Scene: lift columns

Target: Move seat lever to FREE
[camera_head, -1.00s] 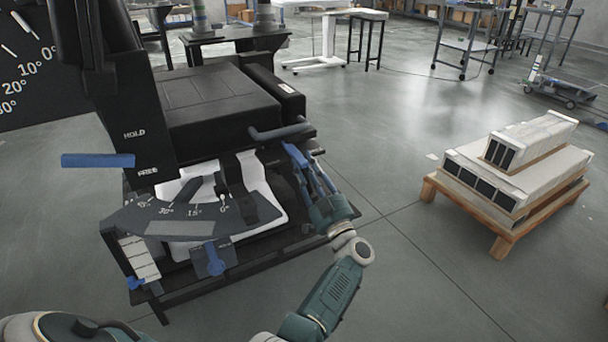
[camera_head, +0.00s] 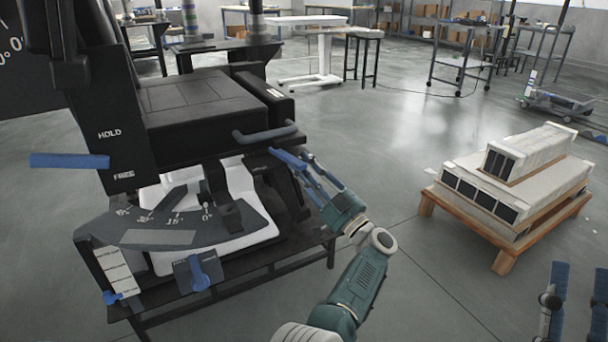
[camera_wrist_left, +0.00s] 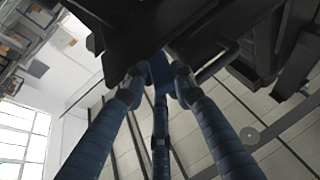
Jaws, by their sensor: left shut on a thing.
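The black seat (camera_head: 195,110) stands on a dark frame. At its left is a black plate with the labels HOLD and FREE (camera_head: 123,174). A blue bar (camera_head: 70,160) sticks out to the left beside this plate, level between the two labels and nearer FREE. My left gripper (camera_head: 292,160) is at the seat's right side, just below a dark side bar, shut on a blue handle (camera_head: 287,157). The left wrist view shows this blue handle (camera_wrist_left: 160,70) between the fingertips. My right gripper (camera_head: 581,270) is at the lower right edge, open and empty, partly cut off.
An angle dial (camera_head: 165,237) and a blue knob (camera_head: 198,275) are at the front of the frame. A wooden pallet with stacked boxes (camera_head: 508,185) stands on the right. Tables and a cart (camera_head: 470,60) are at the back. The floor between is clear.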

